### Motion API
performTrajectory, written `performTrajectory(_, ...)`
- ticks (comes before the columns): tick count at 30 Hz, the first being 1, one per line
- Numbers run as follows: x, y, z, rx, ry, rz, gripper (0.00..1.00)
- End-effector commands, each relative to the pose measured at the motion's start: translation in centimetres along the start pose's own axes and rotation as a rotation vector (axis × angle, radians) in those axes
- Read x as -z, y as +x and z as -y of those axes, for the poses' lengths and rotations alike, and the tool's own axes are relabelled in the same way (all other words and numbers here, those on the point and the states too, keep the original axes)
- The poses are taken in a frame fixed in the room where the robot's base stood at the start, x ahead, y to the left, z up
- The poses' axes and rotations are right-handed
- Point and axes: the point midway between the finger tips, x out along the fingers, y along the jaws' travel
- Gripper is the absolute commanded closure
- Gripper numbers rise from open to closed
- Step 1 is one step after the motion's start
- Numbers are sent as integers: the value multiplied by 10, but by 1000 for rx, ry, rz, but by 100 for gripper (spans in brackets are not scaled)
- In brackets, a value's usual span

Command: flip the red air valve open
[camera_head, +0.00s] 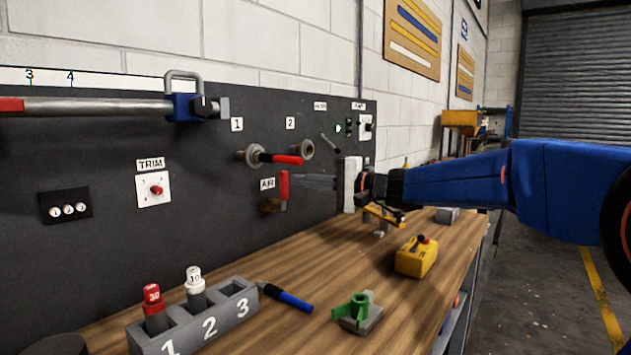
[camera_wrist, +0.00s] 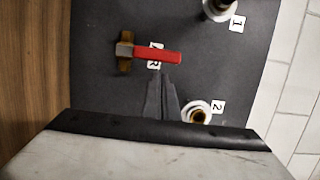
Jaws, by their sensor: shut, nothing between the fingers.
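The red air valve handle (camera_head: 284,186) stands upright beside the AIR label (camera_head: 267,184) on the dark panel, above its brass body (camera_head: 270,206). In the wrist view the red handle (camera_wrist: 155,57) extends rightward from the brass body (camera_wrist: 124,52) and partly covers the label. My gripper (camera_head: 298,181) is just right of the handle in the head view, with its fingers together and empty. In the wrist view the fingertips (camera_wrist: 160,72) point at the handle's side, close to it. I cannot tell whether they touch it.
Below, the wooden bench (camera_head: 300,250) holds a numbered grey rack (camera_head: 225,318), a blue marker (camera_head: 287,297), a green-knobbed part (camera_head: 357,312) and a yellow box (camera_head: 416,260).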

Motion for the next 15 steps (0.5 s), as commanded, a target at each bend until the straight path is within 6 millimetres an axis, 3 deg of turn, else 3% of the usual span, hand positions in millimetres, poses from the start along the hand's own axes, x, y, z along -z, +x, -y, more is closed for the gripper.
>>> performTrajectory(6, -11, 2, 0, -1, 0, -1, 100)
performTrajectory(15, -11, 3, -1, -1, 0, -1, 100)
